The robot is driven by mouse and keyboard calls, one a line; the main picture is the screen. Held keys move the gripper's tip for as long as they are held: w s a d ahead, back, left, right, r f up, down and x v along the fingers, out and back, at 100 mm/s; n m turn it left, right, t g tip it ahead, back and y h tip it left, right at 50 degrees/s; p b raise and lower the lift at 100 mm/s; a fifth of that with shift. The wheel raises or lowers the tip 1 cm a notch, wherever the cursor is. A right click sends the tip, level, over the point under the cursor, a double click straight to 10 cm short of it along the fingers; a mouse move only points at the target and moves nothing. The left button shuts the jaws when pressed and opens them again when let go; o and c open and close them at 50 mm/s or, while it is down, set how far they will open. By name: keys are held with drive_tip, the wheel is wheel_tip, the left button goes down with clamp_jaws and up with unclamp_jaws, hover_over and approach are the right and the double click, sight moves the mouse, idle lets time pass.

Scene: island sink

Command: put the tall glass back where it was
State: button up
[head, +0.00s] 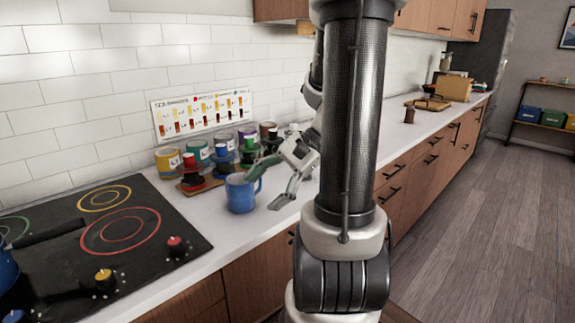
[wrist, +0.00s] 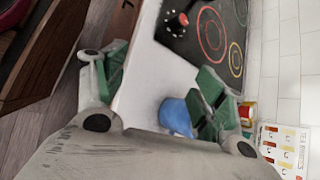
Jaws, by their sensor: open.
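No tall glass can be made out in either view. My gripper (head: 272,185) is open and empty over the counter, its fingers spread just right of a blue mug (head: 240,194). The mug stands upright, with its handle toward my fingers; I cannot tell whether they touch. In the wrist view my gripper (wrist: 160,76) has its fingers wide apart, with bare white counter between them. The blue mug (wrist: 174,114) shows there beside the right finger, which partly hides it.
Several coloured canisters (head: 168,160) and stacked cups stand behind the mug, below a wall chart (head: 200,113). A black cooktop (head: 90,240) with knobs lies left. A cutting board (head: 430,104) lies farther along the counter. My arm hides the middle counter.

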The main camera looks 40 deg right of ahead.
drive_tip(key=s+r+n+h, duration=0.6)
drive_tip(key=n+h, duration=0.3)
drive_tip(key=n, duration=0.5)
drive_tip(key=shift+d+r+n+t, duration=0.4)
drive_tip(key=shift+r, duration=0.5)
idle(0.7)
